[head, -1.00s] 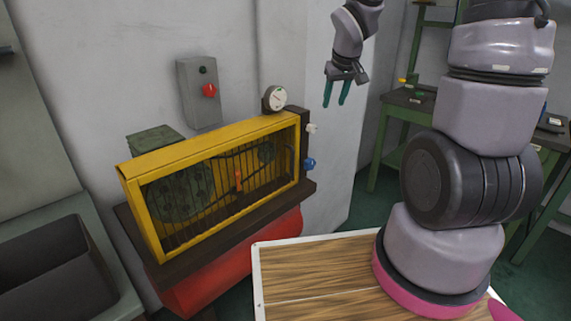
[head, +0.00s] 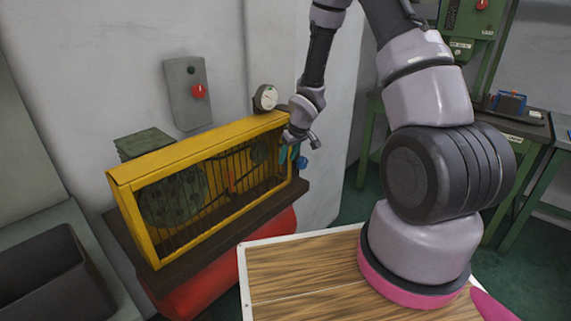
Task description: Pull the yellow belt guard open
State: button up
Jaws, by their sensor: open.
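The yellow belt guard (head: 200,144) is a long box frame with a barred front, and it sits across a dark bench top. It looks closed, with dark pulleys and a belt visible behind its bars. A small red-orange handle (head: 232,179) stands at the middle of the barred front. My gripper (head: 289,155) points down at the guard's right end, with its teal fingers apart and nothing seen between them. It covers part of the right end of the frame. I cannot tell whether the fingers touch the guard.
A red tank (head: 215,275) lies under the bench. A grey switch box (head: 188,92) is on the wall. A dark bin (head: 45,265) is at left.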

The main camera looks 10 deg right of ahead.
aim_at(286, 173)
jog(key=shift+x, duration=1.95)
grip_shut()
